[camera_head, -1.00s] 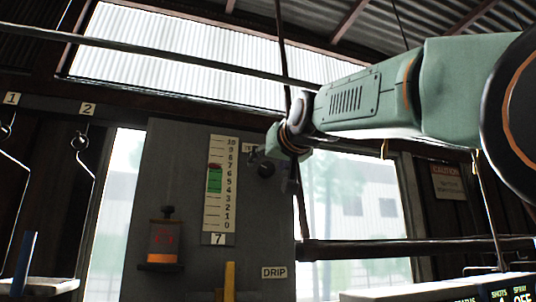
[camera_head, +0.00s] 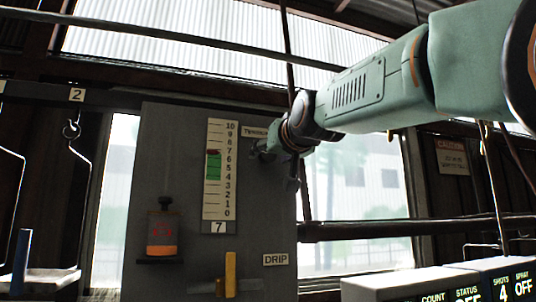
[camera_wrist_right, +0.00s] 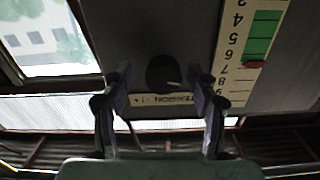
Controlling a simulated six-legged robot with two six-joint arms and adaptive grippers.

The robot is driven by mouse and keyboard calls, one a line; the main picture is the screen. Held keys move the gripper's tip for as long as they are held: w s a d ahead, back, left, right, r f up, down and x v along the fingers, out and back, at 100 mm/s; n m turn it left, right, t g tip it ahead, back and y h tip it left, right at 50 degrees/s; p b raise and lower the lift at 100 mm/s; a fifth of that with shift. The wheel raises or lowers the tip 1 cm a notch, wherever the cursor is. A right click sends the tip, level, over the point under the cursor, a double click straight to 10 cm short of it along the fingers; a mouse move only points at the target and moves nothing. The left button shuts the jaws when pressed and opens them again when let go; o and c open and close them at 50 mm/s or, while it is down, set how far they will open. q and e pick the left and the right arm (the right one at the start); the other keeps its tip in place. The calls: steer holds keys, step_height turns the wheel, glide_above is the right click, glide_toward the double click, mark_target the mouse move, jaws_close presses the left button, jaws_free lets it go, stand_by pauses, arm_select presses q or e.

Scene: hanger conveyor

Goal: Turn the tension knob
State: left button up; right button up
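The tension knob (camera_wrist_right: 163,72) is a round black knob with a pale mark, on the grey panel (camera_head: 170,190) beside a label reading TENSION. In the right wrist view it lies between the spread fingers of my right gripper (camera_wrist_right: 162,88), with a gap on each side. My right gripper (camera_head: 276,160) is open and, in the head view, largely hides the knob. The tension scale (camera_head: 217,195) runs 0 to 10, with a green band and a red marker (camera_head: 213,152) near 7. A plate (camera_head: 218,227) below reads 7. My left gripper is out of view.
An orange-labelled bottle (camera_head: 162,235) stands on a small shelf left of the scale. A yellow lever (camera_head: 231,272) and a DRIP label (camera_head: 276,259) are lower down. Wire hangers hang at left; display boxes (camera_head: 440,285) are at lower right.

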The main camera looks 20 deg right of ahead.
steer(key=shift+c, duration=0.7)
steer(key=shift+s+a+r, duration=0.15)
steer(key=shift+s+a, duration=0.1)
steer(key=shift+s, duration=0.05)
steer(key=c, duration=0.4)
steer(key=shift+d, duration=0.1)
steer(key=shift+c, duration=1)
steer(key=c, duration=0.4)
steer(key=shift+o, duration=0.2)
steer(key=n+b, duration=0.1)
steer(key=n, duration=0.7)
steer(key=shift+r+n, duration=0.1)
steer(key=shift+n, duration=0.2)
